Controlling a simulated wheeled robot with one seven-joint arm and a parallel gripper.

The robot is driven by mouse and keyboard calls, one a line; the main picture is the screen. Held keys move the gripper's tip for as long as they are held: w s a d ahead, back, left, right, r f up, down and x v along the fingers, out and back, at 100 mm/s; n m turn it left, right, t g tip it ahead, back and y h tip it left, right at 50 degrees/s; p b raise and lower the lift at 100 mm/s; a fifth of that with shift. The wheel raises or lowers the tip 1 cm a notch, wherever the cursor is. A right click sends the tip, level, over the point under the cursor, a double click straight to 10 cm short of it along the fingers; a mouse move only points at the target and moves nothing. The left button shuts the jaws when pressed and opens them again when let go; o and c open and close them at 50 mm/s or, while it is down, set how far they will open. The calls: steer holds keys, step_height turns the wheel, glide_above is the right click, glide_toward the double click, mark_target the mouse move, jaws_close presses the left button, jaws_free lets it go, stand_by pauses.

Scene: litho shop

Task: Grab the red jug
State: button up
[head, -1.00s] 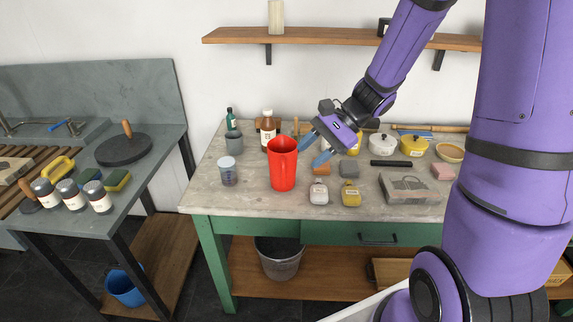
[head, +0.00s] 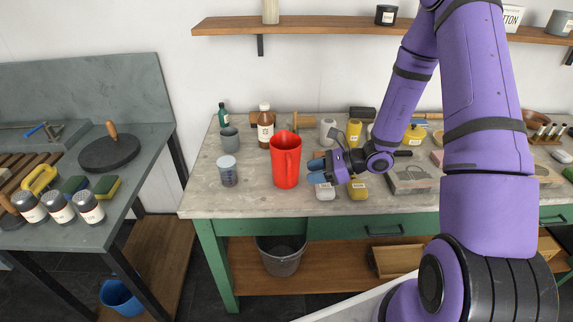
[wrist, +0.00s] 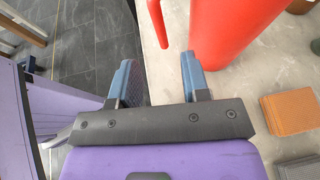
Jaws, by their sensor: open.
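The red jug (head: 284,162) stands upright on the grey-topped table, left of my gripper. Its handle faces toward the front right. My gripper (head: 318,171) is low over the table, just right of the jug, with its blue fingers pointing left toward it. In the wrist view the fingers (wrist: 160,78) are apart with nothing between them. The jug's red body (wrist: 232,28) is beyond and to the right of the fingertips, and its handle (wrist: 158,22) hangs ahead of the gap between them. I cannot tell whether a finger touches the jug.
A measuring cup (head: 228,171) stands left of the jug and a brown bottle (head: 265,126) behind it. Small jars (head: 325,190) sit close below my gripper. An orange block (wrist: 291,111) lies nearby. The tabletop in front of the jug is clear.

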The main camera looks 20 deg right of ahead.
mark_target(289, 177)
steer(key=shift+x, duration=4)
jaws_close()
